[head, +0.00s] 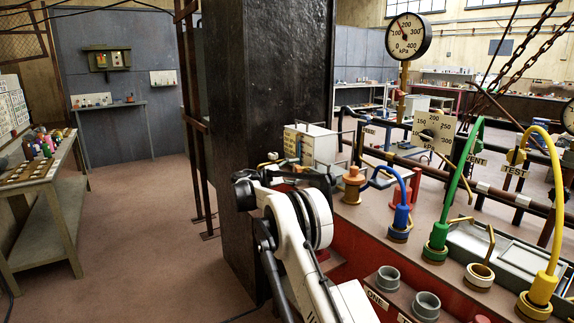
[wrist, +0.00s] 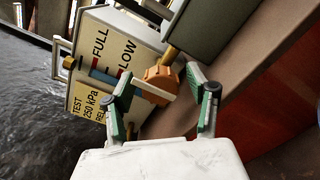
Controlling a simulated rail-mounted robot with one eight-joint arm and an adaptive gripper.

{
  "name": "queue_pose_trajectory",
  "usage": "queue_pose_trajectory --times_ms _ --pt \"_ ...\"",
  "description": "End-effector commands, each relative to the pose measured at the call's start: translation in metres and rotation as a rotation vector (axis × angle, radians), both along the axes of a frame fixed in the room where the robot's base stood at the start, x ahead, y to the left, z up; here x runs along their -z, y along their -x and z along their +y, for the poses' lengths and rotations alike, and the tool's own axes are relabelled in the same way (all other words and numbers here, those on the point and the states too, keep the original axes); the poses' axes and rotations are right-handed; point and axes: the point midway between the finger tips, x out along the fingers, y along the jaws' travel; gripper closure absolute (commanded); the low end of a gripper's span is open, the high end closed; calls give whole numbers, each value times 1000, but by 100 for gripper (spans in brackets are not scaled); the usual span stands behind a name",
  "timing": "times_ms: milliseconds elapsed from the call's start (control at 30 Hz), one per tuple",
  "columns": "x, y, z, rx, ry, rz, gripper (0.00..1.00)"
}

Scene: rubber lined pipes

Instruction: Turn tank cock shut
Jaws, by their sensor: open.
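An orange-brown cock (wrist: 161,78) with a pale lever is on the end of a white tank (wrist: 98,50) in the wrist view. The tank carries FULL and LOW marks and a yellow test label. My gripper (wrist: 158,74) is open, its green-padded fingers on either side of the cock and lever. I cannot tell whether either finger touches them. In the head view the white tank (head: 318,141) stands just beyond the end of my arm. The cock is hard to make out there, and my arm's end partly hides the area.
A black column (head: 268,110) stands close to the left of my arm. On the red bench at right are blue (head: 401,215), green (head: 437,240) and yellow (head: 541,290) hoses, grey cups and a pressure gauge (head: 408,37). A grey-green box (wrist: 215,35) sits near the fingers.

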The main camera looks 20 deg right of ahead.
Motion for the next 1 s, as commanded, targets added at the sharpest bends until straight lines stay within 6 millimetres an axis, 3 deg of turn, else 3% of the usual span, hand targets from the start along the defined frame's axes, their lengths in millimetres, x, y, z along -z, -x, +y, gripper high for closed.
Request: queue_pose_trajectory --times_ms 633,1000 --pt "-2 -2 1 -1 101 631 47" --pt "-2 8 65 -2 102 634 47"
